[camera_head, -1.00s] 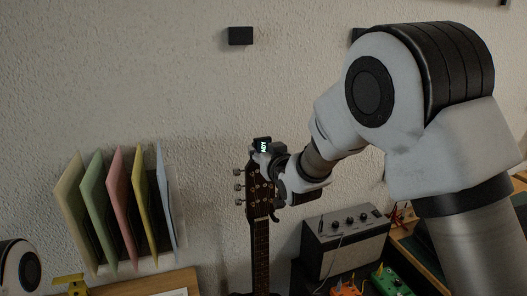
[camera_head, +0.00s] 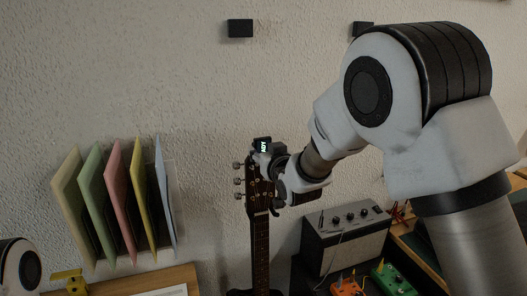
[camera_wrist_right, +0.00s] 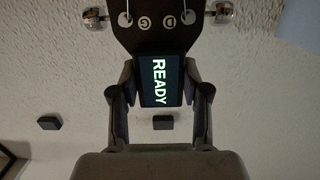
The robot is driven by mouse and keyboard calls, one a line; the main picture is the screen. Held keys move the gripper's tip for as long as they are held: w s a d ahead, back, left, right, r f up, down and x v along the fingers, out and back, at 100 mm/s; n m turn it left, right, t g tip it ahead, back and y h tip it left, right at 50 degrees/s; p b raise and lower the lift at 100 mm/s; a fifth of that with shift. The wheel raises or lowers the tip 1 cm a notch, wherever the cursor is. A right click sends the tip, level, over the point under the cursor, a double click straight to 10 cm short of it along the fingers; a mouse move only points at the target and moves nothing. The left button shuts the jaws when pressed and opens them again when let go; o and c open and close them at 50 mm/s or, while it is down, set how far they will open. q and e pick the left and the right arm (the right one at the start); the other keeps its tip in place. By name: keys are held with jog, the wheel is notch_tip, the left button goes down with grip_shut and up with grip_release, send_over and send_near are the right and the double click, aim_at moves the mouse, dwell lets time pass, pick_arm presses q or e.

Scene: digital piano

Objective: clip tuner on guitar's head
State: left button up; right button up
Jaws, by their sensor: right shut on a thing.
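The tuner (camera_head: 263,145) is a small black block with a lit screen, at the top of the guitar's head (camera_head: 257,187) in the head view. In the right wrist view the tuner (camera_wrist_right: 160,80) reads "READY" and sits between my fingers. My right gripper (camera_wrist_right: 160,90) is shut on the tuner. The guitar's head (camera_wrist_right: 155,25) with its pegs is right beyond the tuner and overlaps its edge; I cannot tell whether the clip grips it. The guitar stands upright, its neck (camera_head: 261,250) running down. My left gripper is not in view; only part of my left arm shows.
A wall rack of coloured folders (camera_head: 117,208) is left of the guitar. A grey amplifier (camera_head: 345,235) stands to the right, with orange (camera_head: 347,287) and green (camera_head: 392,279) pedals before it. Black wall blocks (camera_head: 240,28) are above.

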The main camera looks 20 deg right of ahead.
jog(key=shift+f, duration=0.15)
jog(key=o, duration=1.2)
jog(key=s, duration=0.3)
jog(key=s+b, duration=0.1)
jog(key=s, duration=0.1)
jog(key=shift+r, duration=0.35)
